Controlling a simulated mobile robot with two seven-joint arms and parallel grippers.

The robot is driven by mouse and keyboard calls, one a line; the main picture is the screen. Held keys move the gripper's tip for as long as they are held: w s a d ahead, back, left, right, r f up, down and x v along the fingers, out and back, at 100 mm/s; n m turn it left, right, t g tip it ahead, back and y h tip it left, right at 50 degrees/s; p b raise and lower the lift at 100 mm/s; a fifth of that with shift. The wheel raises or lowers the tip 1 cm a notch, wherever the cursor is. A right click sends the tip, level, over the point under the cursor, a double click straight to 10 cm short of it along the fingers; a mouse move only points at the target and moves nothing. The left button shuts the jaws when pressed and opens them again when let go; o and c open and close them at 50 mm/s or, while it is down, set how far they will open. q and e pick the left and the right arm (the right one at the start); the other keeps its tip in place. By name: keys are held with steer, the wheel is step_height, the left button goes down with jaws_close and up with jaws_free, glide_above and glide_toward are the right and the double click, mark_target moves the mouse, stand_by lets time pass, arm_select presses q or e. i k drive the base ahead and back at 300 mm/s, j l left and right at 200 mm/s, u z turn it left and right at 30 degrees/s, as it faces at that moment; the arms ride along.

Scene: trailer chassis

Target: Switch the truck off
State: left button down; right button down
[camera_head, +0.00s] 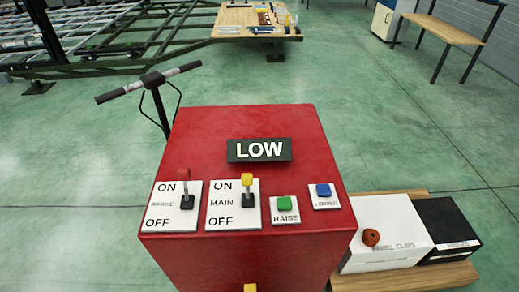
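A red control box (245,130) stands in front of me with a dark "LOW" sign (259,150) on its top. A switch plate marked ON, MAIN and OFF (222,205) carries a yellow-tipped lever (247,181), which points up on the ON side. To its left, another ON/OFF plate (160,205) has a red-tipped lever (183,175), also pointing up; its middle label is too small to read. A green RAISE button (284,203) and a blue button (323,190), seemingly marked LOWER, sit at the right. Neither of my grippers is in view.
A black handlebar (150,80) rises behind the box. A low wooden bench (405,282) at the right holds a white box (385,240) and a black box (447,225). A green frame (130,45) and a wooden board with parts lie at the back. Green floor is open between.

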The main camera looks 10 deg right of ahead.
mark_target(247, 178)
steer(key=l+u, duration=0.25)
steer(key=l, duration=0.2)
steer(key=l+u, duration=0.25)
steer(key=l, duration=0.15)
steer(key=k+l+u, duration=0.25)
steer(key=l, duration=0.15)
steer(key=l+u, duration=0.25)
steer(key=l, duration=0.15)
